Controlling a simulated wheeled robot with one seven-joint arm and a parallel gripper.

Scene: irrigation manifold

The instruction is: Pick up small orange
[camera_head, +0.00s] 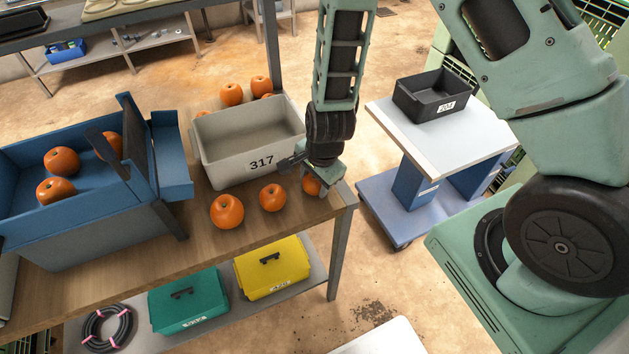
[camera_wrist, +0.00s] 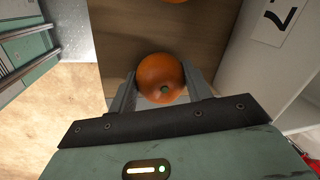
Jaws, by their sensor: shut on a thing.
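My gripper (camera_head: 322,178) is at the right end of the wooden table, pointing down. It is shut on a small orange (camera_head: 311,185), which is partly hidden behind the fingers. In the wrist view the orange (camera_wrist: 161,78) sits between the two fingers, with the wooden tabletop beneath it. I cannot tell whether it still touches the table. Another orange (camera_head: 272,197) lies just left of the gripper, and a larger-looking orange (camera_head: 227,211) lies further left near the front edge.
A grey bin marked 317 (camera_head: 222,172) stands close behind the oranges, beside the gripper. More oranges (camera_head: 232,94) lie behind it. A blue tray (camera_head: 85,215) holding oranges is at left. A white-topped cart (camera_head: 445,150) with a black bin (camera_head: 434,97) stands at right.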

